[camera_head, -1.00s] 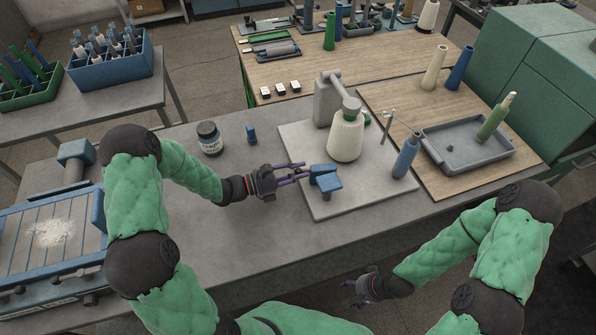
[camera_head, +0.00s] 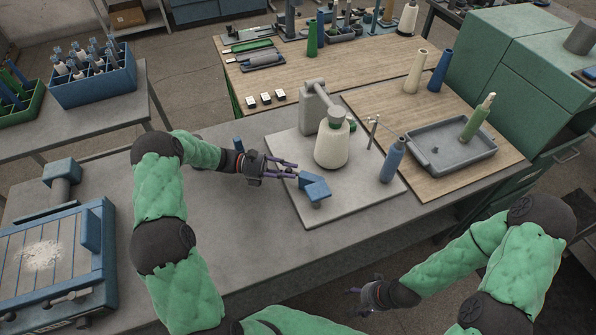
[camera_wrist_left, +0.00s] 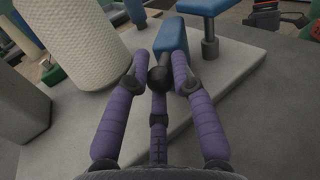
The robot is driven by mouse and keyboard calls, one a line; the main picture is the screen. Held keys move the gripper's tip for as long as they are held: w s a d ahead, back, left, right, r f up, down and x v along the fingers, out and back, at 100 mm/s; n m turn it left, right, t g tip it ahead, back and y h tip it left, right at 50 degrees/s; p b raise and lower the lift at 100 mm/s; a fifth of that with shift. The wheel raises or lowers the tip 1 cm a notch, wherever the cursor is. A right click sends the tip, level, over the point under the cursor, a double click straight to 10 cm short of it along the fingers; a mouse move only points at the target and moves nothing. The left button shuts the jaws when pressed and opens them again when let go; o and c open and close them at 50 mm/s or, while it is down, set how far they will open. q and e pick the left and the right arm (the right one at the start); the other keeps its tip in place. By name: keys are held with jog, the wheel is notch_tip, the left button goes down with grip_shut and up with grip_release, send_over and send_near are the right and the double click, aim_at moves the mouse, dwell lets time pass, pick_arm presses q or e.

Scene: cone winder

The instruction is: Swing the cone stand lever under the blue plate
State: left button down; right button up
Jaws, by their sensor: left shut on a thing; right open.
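The cone stand (camera_head: 318,120) has a white cone (camera_head: 331,148) on it and stands on a grey base plate (camera_head: 355,193). At its front left, blue parts on a post form an angled shape: the blue plate (camera_head: 318,192) and a blue arm that looks like the lever (camera_head: 307,180). In the left wrist view the lever (camera_wrist_left: 171,38) ends in a dark ball (camera_wrist_left: 160,78), and the plate (camera_wrist_left: 207,7) sits on a post. My left gripper (camera_head: 292,169) is shut on that ball end, its purple fingers around it. My right gripper (camera_head: 357,291) is open and empty, off the table's front.
A blue bobbin (camera_head: 392,160) stands right of the cone; a grey tray (camera_head: 452,152) holds a green one (camera_head: 477,118). A small blue object (camera_head: 239,145) is behind my left wrist. A blue-framed device (camera_head: 60,245) sits left. The table front is bare.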

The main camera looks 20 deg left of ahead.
pick_arm(q)
jog(key=shift+w+r+g, duration=0.15)
jog(key=shift+g, duration=0.15)
jog(key=c, duration=1)
grip_release()
jog(key=shift+c, duration=0.2)
notch_tip(320, 180, up, 10)
jog(key=shift+f, duration=0.1)
